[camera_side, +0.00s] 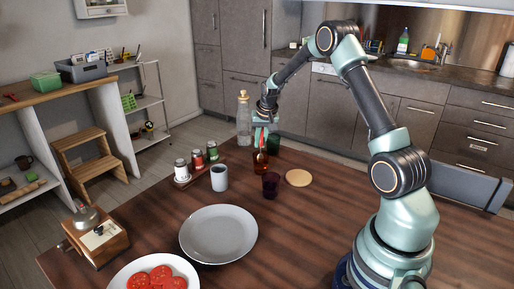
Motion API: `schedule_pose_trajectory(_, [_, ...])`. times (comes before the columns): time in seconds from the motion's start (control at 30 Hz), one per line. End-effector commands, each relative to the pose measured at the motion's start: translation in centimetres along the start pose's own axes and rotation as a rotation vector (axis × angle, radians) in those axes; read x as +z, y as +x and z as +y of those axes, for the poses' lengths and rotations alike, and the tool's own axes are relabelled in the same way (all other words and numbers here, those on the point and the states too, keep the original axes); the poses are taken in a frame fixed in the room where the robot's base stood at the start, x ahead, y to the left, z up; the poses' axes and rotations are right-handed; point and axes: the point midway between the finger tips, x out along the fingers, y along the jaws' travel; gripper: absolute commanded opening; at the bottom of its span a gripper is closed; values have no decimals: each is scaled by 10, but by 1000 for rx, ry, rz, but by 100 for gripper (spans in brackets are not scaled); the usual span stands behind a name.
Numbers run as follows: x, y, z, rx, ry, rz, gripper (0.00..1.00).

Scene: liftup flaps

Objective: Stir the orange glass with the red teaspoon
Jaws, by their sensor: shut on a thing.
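The orange glass (261,161) stands on the wooden table, left of its far right part, just beyond a dark purple glass. My gripper (263,124) is above the orange glass, pointing down. It is shut on the red teaspoon (262,140), which hangs down toward the glass. The spoon's lower end appears to be at or inside the glass, but it is too small to tell whether it touches the wall or bottom.
Close by stand a dark green glass (274,143), the purple glass (271,186), a white mug (219,178), a clear bottle (244,120) and several spice jars (197,159). A round coaster (298,178) lies to the right. A grey plate (218,234) is in front.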

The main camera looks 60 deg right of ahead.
Motion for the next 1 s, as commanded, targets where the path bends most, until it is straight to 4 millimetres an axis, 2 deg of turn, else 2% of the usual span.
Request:
schedule_pose_trajectory(0.6, [-23, -39, 0, 3, 1, 3, 0])
schedule_pose_trajectory(1.0, [-25, -45, 1, 5, 1, 0, 0])
